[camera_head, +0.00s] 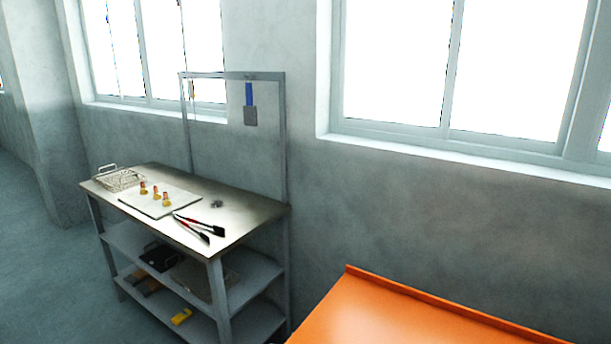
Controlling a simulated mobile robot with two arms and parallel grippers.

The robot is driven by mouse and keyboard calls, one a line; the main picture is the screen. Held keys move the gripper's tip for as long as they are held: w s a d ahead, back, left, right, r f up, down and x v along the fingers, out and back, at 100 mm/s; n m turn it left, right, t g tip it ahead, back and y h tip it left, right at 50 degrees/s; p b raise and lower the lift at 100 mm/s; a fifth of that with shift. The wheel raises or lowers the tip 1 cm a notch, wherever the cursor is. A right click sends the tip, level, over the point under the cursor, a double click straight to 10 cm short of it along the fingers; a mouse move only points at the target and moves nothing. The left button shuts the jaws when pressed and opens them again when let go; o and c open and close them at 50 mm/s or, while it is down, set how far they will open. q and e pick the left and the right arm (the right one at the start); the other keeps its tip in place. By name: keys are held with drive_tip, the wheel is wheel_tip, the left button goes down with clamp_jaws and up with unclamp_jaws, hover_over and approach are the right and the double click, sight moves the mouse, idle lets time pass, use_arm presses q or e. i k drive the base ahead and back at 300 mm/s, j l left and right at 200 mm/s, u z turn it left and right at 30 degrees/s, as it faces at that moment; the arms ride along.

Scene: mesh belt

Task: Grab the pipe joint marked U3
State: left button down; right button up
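Three small yellow pieces with reddish tops stand on a pale flat board on the metal workbench, left of centre: a left piece (143,188), a middle piece (156,192) and a right piece (166,200). They may be pipe joints, but they are too small to be sure. No U3 marking is legible. A small dark grey item (217,204) lies on the bench to the right of the board (148,208); its kind cannot be told. Neither of my grippers is in view.
The workbench (240,212) also holds a wire basket (118,179) and red-and-black tools (200,222). Its lower shelves (250,293) hold several items. A blue-handled tool (250,105) hangs from its frame. An orange surface (400,318) fills the lower right. Open floor lies left.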

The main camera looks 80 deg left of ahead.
sight(143, 190)
drive_tip(key=u, duration=3.8)
drive_tip(key=i+j, duration=0.15)
drive_tip(key=i, duration=0.2)
drive_tip(key=i+j+z, duration=0.1)
drive_tip(key=i, duration=0.25)
